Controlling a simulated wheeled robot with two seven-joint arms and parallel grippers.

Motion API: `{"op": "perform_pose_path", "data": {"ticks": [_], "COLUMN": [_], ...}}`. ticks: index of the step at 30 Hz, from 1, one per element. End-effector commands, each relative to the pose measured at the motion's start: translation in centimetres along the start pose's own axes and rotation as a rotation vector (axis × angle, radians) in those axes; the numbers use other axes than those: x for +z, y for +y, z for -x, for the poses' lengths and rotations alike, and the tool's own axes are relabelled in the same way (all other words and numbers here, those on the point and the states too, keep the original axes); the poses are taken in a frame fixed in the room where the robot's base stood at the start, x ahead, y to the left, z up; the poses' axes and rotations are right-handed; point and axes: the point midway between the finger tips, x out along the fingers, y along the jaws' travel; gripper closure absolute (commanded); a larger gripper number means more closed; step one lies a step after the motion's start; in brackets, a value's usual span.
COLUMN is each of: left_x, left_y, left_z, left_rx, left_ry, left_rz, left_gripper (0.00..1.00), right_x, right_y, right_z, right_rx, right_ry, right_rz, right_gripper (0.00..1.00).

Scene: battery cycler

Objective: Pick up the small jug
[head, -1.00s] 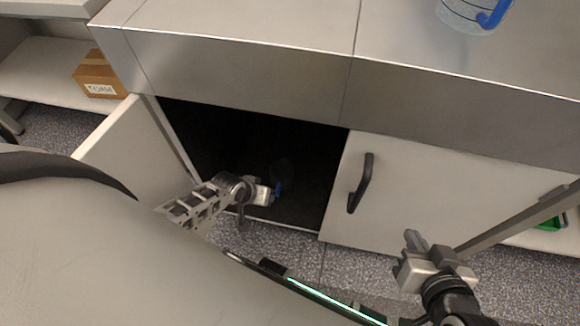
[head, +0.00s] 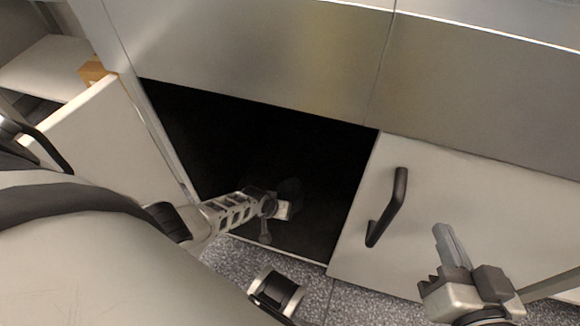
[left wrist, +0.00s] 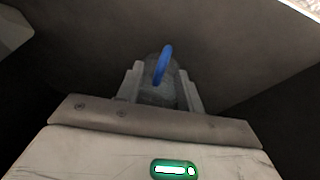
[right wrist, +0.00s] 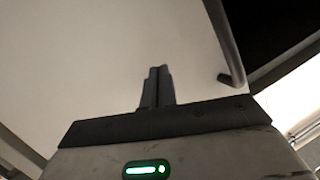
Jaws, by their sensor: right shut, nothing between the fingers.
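The small jug (head: 290,188) is a dim, greyish shape inside the dark open cabinet in the head view. In the left wrist view the jug (left wrist: 160,90) shows its blue handle (left wrist: 164,62) and a grey, see-through body between my left fingers. My left gripper (head: 288,209) reaches into the cabinet at the jug. In the left wrist view its fingers (left wrist: 162,84) are spread, one on each side of the jug; contact is not clear. My right gripper (head: 443,240) is shut and empty, in front of the closed cabinet door at the right.
The open cabinet door (head: 90,150) stands at the left. The closed door (head: 440,185) has a black handle (head: 388,207). The metal counter front (head: 250,60) runs above the opening. A cardboard box (head: 93,70) sits on a shelf at the far left.

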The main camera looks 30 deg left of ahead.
Motion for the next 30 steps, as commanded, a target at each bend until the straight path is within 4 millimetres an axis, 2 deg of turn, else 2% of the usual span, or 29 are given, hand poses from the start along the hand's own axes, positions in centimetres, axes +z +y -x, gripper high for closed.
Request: {"op": "perform_pose_path", "data": {"ticks": [3,9,19,23,30], "left_x": [0.1,-0.1,-0.2,-0.2,-0.2], "left_y": [-0.1,-0.1,0.0,-0.1,-0.1], "left_z": [-2.3,-4.6,-4.7,-4.7,-4.7], "left_rx": [0.001,0.0,0.0,0.0,0.0], "left_ry": [0.001,0.0,0.001,0.001,0.0], "left_rz": [0.001,0.001,0.001,0.001,0.001], "left_gripper": [0.63,0.63,0.63,0.99,1.0], "right_x": [0.2,-0.6,-1.2,-1.2,-1.2], "right_y": [-0.2,-1.0,-1.4,-1.4,-1.4], "right_z": [-0.4,-0.5,-0.3,-0.3,-0.3], "right_rx": [-0.037,-0.1,-0.117,-0.116,-0.116], "right_ry": [0.048,0.116,0.131,0.13,0.13], "right_rz": [-0.063,-0.16,-0.185,-0.184,-0.184], "right_gripper": [1.0,1.0,1.0,1.0,1.0]}}
